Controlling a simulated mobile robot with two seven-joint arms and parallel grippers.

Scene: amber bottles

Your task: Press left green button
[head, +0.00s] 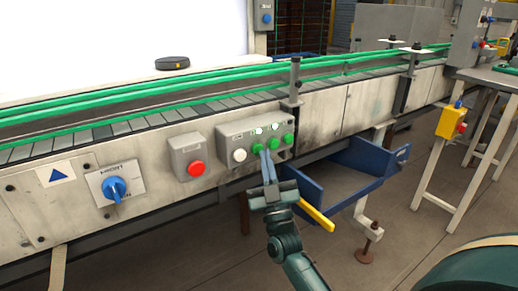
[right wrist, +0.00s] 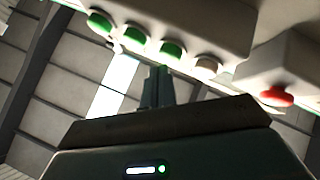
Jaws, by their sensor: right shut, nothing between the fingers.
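A grey control box (head: 228,139) on the conveyor's side has a white button (head: 239,155) and a row of three green buttons to its right. The left green button (head: 257,148) is next to the white one; it also shows in the right wrist view (right wrist: 172,52). The middle green button (head: 273,143) and right green button (head: 288,139) follow. My right gripper (head: 265,153) is shut and empty, its fingertips just below the left and middle green buttons. In the right wrist view the fingertips (right wrist: 158,70) are close to the left green button; I cannot tell whether they touch. My left gripper is not in view.
A red button (head: 196,168) on its own grey box and a blue rotary switch (head: 114,188) are to the left. A blue open bin (head: 335,203) is below right of the control box. The conveyor (head: 200,108) runs above, with a dark round object (head: 172,63) behind it.

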